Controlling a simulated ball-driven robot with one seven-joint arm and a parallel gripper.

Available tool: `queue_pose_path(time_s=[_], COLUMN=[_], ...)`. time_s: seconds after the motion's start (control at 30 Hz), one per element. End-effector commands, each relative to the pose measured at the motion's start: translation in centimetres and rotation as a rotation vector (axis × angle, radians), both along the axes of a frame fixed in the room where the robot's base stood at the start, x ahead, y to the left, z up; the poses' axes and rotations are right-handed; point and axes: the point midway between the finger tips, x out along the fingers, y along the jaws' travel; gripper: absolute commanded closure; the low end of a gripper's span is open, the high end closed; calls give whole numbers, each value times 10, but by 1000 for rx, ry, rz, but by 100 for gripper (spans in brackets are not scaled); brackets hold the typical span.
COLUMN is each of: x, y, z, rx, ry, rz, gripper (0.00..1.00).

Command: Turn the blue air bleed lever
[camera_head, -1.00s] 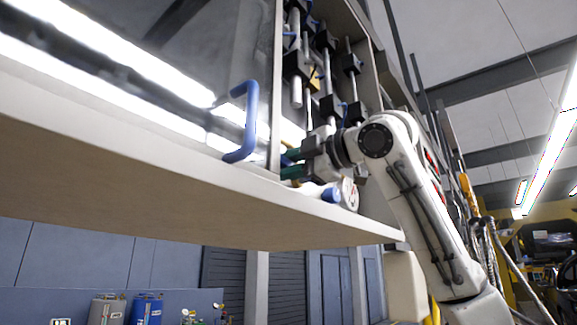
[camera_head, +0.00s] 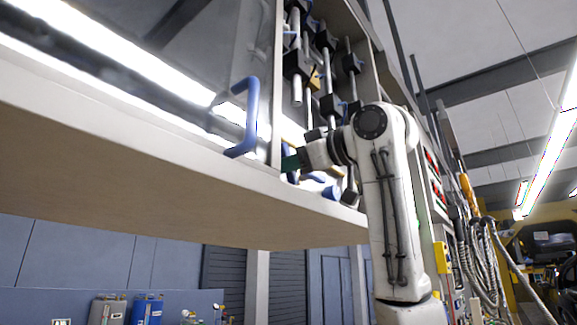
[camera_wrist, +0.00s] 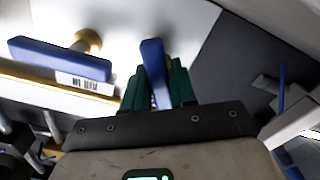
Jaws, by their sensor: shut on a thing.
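My gripper (camera_wrist: 157,88) has two green fingers, which are shut on a blue lever (camera_wrist: 155,68) that stands up between them. A white label (camera_wrist: 86,84) with upside-down lettering sits just below that second lever. In the head view my gripper (camera_head: 291,162) reaches into the cabinet near its lower edge. The far finger and most of the held lever are hidden there.
A large blue door handle (camera_head: 245,120) is just left of my gripper in the head view. The cabinet's pale bottom panel (camera_head: 150,165) runs below. Pipes with black clamps (camera_head: 297,62) stand above the gripper. Another blue piece (camera_head: 331,192) is close below my wrist.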

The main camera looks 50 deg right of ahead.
Motion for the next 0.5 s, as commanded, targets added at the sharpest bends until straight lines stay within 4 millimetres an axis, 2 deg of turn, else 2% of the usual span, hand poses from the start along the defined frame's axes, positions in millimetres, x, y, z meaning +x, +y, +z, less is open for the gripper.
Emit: queue_pose_path(time_s=[0.5], x=[1], y=[2], z=[-3], rx=[412], ry=[21], rz=[0], gripper=[100])
